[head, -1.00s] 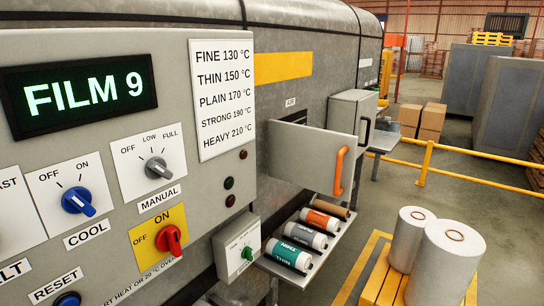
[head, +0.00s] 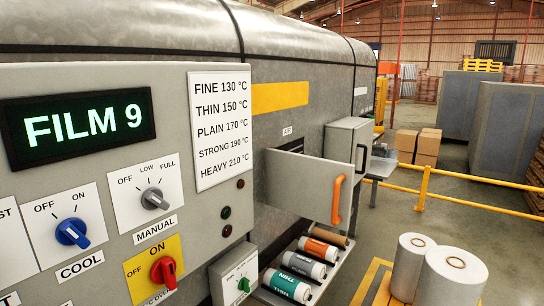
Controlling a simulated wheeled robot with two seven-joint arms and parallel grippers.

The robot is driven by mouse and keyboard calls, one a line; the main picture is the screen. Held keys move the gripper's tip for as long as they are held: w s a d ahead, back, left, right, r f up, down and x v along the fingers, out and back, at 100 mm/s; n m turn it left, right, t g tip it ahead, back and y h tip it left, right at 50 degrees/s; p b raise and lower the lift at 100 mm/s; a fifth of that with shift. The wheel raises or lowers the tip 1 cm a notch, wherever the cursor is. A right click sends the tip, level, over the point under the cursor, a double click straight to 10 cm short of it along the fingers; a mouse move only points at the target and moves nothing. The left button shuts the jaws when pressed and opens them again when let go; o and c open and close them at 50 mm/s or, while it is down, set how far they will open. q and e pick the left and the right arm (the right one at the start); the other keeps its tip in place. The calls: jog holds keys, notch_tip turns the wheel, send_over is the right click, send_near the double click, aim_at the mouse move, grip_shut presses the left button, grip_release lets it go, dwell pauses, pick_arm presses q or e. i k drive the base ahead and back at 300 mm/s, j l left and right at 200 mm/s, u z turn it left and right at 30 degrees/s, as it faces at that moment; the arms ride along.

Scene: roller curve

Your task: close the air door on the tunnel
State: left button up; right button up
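The air door (head: 308,184) is a grey panel with an orange handle (head: 337,199) at its right edge. It stands swung out from the side of the tunnel (head: 300,110), with a dark opening showing behind its top edge. A small AIR label (head: 287,131) sits above it. Neither of my grippers shows in the head view.
A grey control panel (head: 168,100) with a FILM 9 display fills the left. A shelf of film rolls (head: 304,268) sits below the door. White rolls (head: 452,280) stand on a yellow pallet at the lower right. A yellow rail (head: 424,185) crosses behind; open floor lies between.

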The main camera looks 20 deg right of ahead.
aim_at(318, 189)
jog(key=j+u, duration=0.1)
jog(key=u, duration=0.75)
jog(key=j+u, duration=0.15)
jog(key=u, duration=0.25)
jog(key=z, duration=2.1)
jog(key=i+j, duration=0.05)
